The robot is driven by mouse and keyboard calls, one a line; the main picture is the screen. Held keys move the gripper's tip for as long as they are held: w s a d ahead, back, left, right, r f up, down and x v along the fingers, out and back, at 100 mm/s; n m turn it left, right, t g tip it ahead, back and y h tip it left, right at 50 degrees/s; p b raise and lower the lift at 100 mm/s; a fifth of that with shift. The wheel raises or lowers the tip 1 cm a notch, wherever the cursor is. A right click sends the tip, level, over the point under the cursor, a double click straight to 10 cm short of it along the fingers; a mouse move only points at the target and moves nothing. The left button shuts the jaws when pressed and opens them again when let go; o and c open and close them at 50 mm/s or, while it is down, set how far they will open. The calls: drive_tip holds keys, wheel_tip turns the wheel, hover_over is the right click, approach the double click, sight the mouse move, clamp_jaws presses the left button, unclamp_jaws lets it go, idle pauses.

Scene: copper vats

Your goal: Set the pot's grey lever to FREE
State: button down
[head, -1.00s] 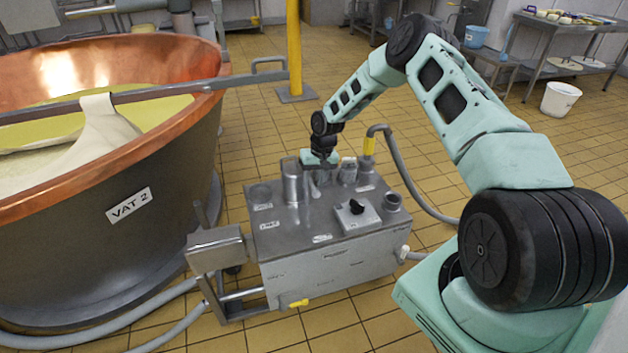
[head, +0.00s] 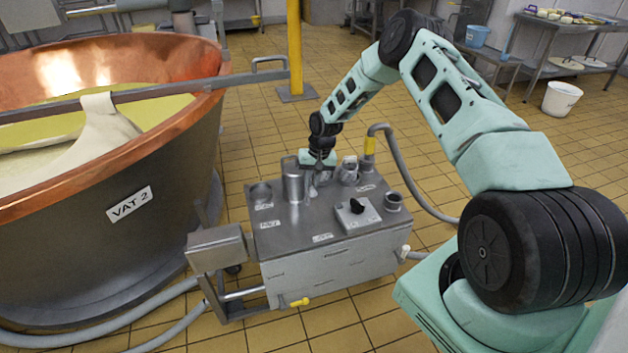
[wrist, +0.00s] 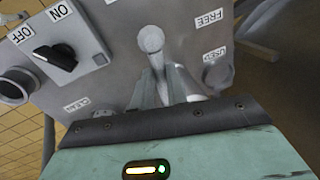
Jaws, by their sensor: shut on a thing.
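The grey lever (wrist: 150,40) shows its round pale end in the wrist view. Its shaft runs down between the fingers of my gripper (wrist: 163,82), which are shut on it. The FREE label (wrist: 210,18) is to the right of the lever's end, apart from it. The USED label (wrist: 215,53) is lower right, beside a round cup. In the head view my gripper (head: 314,178) is low over the steel unit's top, just right of an upright metal cylinder (head: 292,183). The lever's lower part is hidden by the fingers.
The steel unit (head: 330,265) also carries a black ON/OFF knob (wrist: 55,52), an open stub (head: 393,200) and a yellow-collared hose (head: 369,150). The copper vat (head: 120,225) stands to the left. A yellow post (head: 294,50) stands behind. Tiled floor behind the unit is open.

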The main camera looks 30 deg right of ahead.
drive_tip(key=w+a+m+t+h+b, duration=0.1)
drive_tip(key=w+a+m, duration=0.3)
drive_tip(key=m, duration=0.8)
drive_tip(key=shift+w+m+h+b, duration=0.3)
drive_tip(key=shift+w+h+b, duration=0.15)
drive_tip(key=shift+b, duration=0.3)
drive_tip(key=shift+a, duration=0.1)
drive_tip(key=c, duration=1.4)
unclamp_jaws()
drive_tip(key=shift+w, duration=0.1)
drive_tip(key=s+r, duration=0.1)
drive_tip(key=r, duration=0.4)
drive_tip(key=s+r, duration=0.1)
drive_tip(key=r, duration=0.5)
drive_tip(key=s+r, duration=0.1)
drive_tip(key=r, duration=0.5)
drive_tip(key=shift+s, duration=0.25)
